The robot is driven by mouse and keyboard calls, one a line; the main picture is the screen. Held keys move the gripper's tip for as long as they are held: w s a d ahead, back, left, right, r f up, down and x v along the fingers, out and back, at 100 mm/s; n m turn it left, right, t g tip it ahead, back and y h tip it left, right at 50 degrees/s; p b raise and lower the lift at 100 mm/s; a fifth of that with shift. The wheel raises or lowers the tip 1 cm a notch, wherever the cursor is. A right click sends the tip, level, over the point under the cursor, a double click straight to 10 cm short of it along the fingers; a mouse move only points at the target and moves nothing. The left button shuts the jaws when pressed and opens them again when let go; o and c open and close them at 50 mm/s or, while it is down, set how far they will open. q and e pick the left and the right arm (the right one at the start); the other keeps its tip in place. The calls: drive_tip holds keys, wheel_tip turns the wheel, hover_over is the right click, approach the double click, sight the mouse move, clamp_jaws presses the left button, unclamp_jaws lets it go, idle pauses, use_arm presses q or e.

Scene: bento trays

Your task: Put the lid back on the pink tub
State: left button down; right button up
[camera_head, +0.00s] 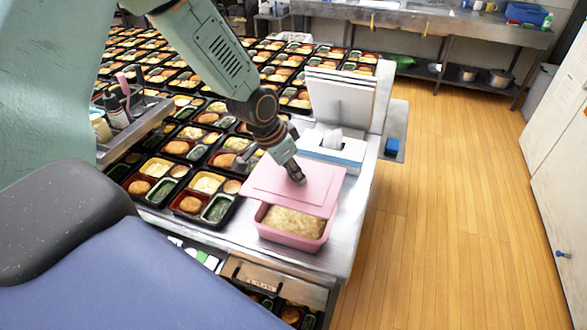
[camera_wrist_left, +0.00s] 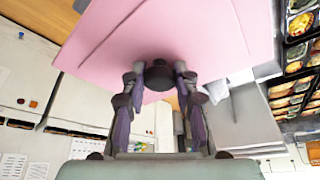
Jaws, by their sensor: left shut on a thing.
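The pink tub (camera_head: 290,239) stands near the front right corner of the steel table, filled with a pale beige, grainy food. The pink lid (camera_head: 262,178) is over the back part of the tub, shifted back and left, so the front of the food shows. My left gripper (camera_head: 298,177) is shut on the lid's dark knob. The wrist view shows the knob (camera_wrist_left: 158,72) between the two fingers and the pink lid (camera_wrist_left: 150,35) spreading beyond it. I cannot tell whether the lid touches the tub's rim. My right gripper is not in view.
Several bento trays (camera_head: 207,182) fill the table left of the tub. A tissue box (camera_head: 335,150) and a white upright panel (camera_head: 338,102) stand behind it. The table's right edge is close to the tub, with open wooden floor (camera_head: 440,200) beyond.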

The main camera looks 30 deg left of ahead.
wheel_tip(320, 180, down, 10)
drive_tip(key=b, duration=0.9)
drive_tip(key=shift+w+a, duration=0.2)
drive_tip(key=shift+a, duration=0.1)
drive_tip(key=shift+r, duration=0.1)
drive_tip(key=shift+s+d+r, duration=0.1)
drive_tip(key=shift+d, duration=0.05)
idle(0.4)
idle(0.4)
